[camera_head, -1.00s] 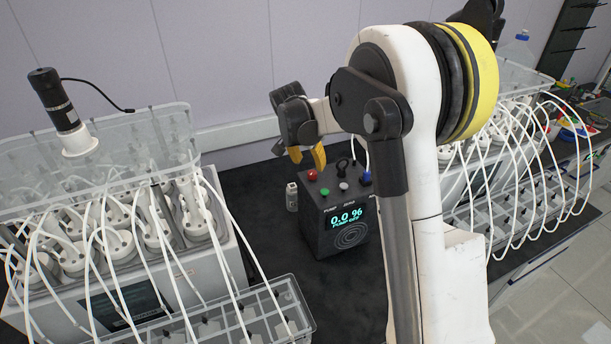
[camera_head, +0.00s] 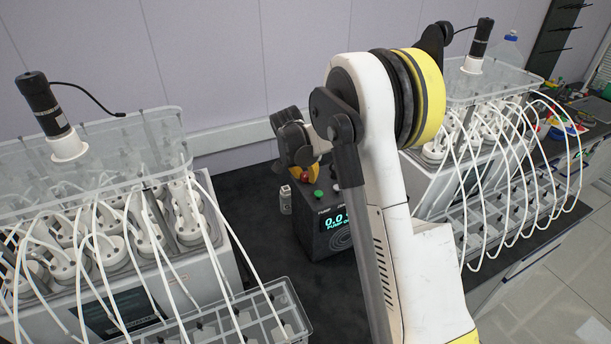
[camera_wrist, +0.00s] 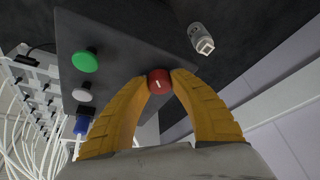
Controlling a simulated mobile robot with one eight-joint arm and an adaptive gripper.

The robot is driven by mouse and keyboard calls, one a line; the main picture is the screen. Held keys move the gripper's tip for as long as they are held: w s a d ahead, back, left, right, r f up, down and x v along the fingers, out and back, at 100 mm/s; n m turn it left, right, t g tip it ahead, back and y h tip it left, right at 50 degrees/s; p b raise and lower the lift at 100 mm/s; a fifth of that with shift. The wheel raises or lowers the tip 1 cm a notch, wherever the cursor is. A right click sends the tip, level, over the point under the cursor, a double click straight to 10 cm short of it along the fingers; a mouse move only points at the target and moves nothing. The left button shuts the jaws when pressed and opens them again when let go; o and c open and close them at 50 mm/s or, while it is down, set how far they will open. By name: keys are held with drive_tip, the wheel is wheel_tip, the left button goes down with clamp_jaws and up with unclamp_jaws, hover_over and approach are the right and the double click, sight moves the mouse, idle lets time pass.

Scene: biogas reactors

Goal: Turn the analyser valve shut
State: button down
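The analyser is a dark box (camera_head: 318,240) on the black bench, with a lit display (camera_head: 335,221) partly hidden by my arm. In the wrist view, its top carries a red knob (camera_wrist: 159,82) with a white mark, a green button (camera_wrist: 85,61), a grey button (camera_wrist: 82,95) and a blue part (camera_wrist: 82,125). My gripper (camera_wrist: 160,78) has its yellow fingertips on either side of the red knob and appears closed against it. In the head view, the gripper (camera_head: 304,172) is over the box's left rear corner, and the red knob (camera_head: 305,176) shows beside a finger.
Reactor units with clear lids and many white tubes stand left (camera_head: 150,195) and right (camera_head: 470,150) of the analyser. Bare black bench lies left of the box.

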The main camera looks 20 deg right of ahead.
drive_tip(key=shift+n, duration=0.4)
drive_tip(key=n+b, duration=0.1)
drive_tip(key=n+t+y+b, duration=0.1)
drive_tip(key=n, duration=0.1)
drive_tip(key=shift+d+f+n, duration=0.1)
drive_tip(key=shift+f+n, duration=0.05)
drive_tip(key=shift+n, duration=0.15)
drive_tip(key=n+y+b, duration=0.2)
drive_tip(key=n, duration=0.2)
drive_tip(key=shift+t, duration=0.4)
drive_tip(key=n+y, duration=0.1)
drive_tip(key=n, duration=0.1)
drive_tip(key=n+b, duration=0.1)
drive_tip(key=n, duration=0.2)
drive_tip(key=shift+y, duration=0.4)
drive_tip(key=shift+n+g+y+b, duration=0.2)
drive_tip(key=shift+n+g+y, duration=0.15)
drive_tip(key=shift+n, duration=0.8)
drive_tip(key=shift+n+g+y+b, duration=0.25)
drive_tip(key=shift+n+y, duration=0.2)
drive_tip(key=shift+n, duration=0.7)
drive_tip(key=c, duration=1.1)
unclamp_jaws()
